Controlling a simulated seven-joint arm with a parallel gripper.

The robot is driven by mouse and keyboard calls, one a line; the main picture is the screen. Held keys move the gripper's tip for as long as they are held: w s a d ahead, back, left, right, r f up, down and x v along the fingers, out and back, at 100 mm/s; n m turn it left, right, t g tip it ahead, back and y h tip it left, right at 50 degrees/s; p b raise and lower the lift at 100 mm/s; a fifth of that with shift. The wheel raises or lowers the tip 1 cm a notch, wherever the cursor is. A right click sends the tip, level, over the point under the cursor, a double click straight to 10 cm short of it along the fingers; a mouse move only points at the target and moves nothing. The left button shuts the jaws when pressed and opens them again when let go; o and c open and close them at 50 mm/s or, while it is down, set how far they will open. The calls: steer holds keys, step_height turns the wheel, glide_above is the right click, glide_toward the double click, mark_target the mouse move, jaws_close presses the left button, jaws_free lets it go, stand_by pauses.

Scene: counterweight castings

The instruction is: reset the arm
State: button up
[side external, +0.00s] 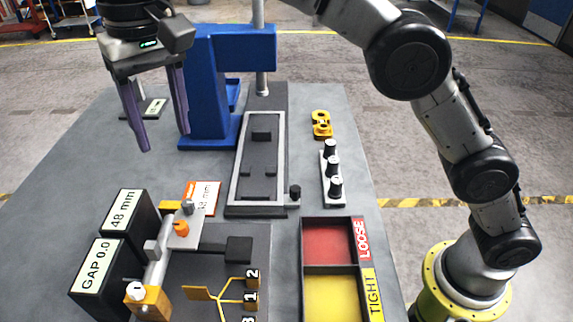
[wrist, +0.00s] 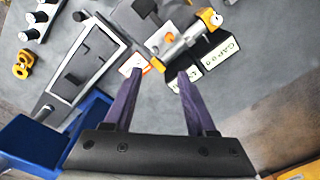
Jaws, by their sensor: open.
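My gripper (side external: 165,128) is at the upper left of the side external view, raised above the grey table. Its two purple fingers are apart with nothing between them. In the wrist view the open fingers (wrist: 156,80) point toward an orange-edged label card and the gauge fixture, with clear space between the tips. My arm arches from the gripper over to its yellow base at the right.
A blue press (side external: 215,85) stands beside my gripper. A grey framed tray (side external: 236,160), black display boxes (side external: 125,222), a label card (side external: 203,196), a gauge fixture (side external: 160,265), a white peg rack (side external: 325,180), a yellow part (side external: 321,124) and a red-and-yellow bin (side external: 302,265) occupy the table. The left table area is mostly clear.

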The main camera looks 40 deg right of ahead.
steer(key=s+d+r+m+t, duration=0.1)
steer(key=d+r, duration=0.3)
steer(key=d, duration=0.2)
steer(key=s+d+r+m, duration=0.1)
steer(key=d+r, duration=0.3)
steer(key=d, duration=0.3)
steer(key=s+d+r+m+t, duration=0.1)
steer(key=s+d+t, duration=0.1)
steer(key=s+d, duration=0.8)
steer(key=s+d+f+n, duration=0.1)
steer(key=s+d+f, duration=0.2)
steer(key=f, duration=0.3)
steer(key=s+d+f+n+t, duration=0.1)
steer(key=s+d+f, duration=0.2)
steer(key=f, duration=0.4)
steer(key=s+d+f+n+t, duration=0.1)
steer(key=s+d+f, duration=0.3)
steer(key=f, duration=0.3)
steer(key=shift+s+n, duration=0.3)
steer(key=shift+s, duration=0.35)
